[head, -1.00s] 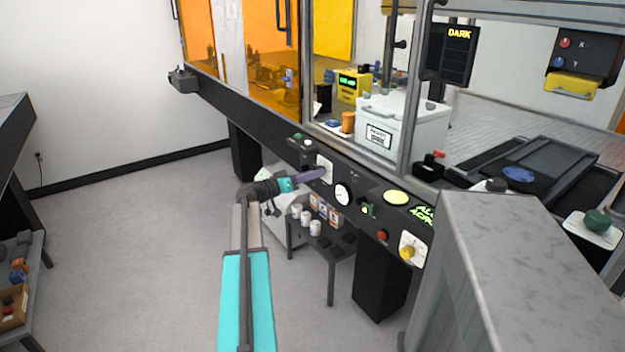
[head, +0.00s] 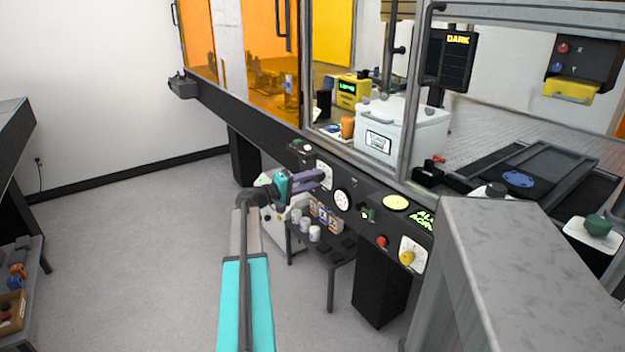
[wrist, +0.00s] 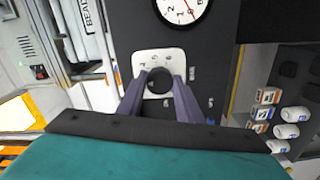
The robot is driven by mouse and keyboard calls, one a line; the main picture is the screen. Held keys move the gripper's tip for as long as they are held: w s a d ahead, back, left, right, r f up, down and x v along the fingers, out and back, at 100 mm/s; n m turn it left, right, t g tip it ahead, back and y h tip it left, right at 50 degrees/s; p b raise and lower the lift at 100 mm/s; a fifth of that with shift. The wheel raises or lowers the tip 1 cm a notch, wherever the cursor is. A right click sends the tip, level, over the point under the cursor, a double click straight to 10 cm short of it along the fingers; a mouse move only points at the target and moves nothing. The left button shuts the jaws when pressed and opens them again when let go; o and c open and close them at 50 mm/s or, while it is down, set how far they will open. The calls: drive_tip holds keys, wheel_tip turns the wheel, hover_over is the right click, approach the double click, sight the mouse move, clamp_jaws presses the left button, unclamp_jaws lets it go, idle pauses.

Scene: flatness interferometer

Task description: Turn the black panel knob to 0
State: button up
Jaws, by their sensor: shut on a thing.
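The black panel knob (wrist: 158,78) sits on a white dial plate (wrist: 146,58) on the dark front panel, seen in the wrist view. The plate also shows in the head view (head: 325,168). My gripper (wrist: 158,90) has its two purple fingers on either side of the knob and is shut on it. In the head view my gripper (head: 318,180) reaches the panel from the left, and its fingers hide the knob. The plate's marks are too small to read, and I cannot tell where the knob points.
A round white gauge (head: 342,199) is close to the right of the plate. A red button (head: 382,241) and a yellow knob (head: 407,257) are farther right. White cups (head: 314,233) stand on a low shelf below. The floor at left is open.

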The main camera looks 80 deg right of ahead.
drive_tip(key=shift+r+n+p, duration=0.1)
drive_tip(key=shift+n+p, duration=9)
drive_tip(key=shift+n, duration=3.4)
drive_tip(key=o, duration=1)
drive_tip(key=shift+w+d, duration=0.1)
drive_tip(key=shift+o, duration=0.2)
drive_tip(key=b+v, duration=0.3)
drive_tip(key=v, duration=1)
drive_tip(key=shift+w+a, duration=0.25)
drive_tip(key=shift+a, duration=0.05)
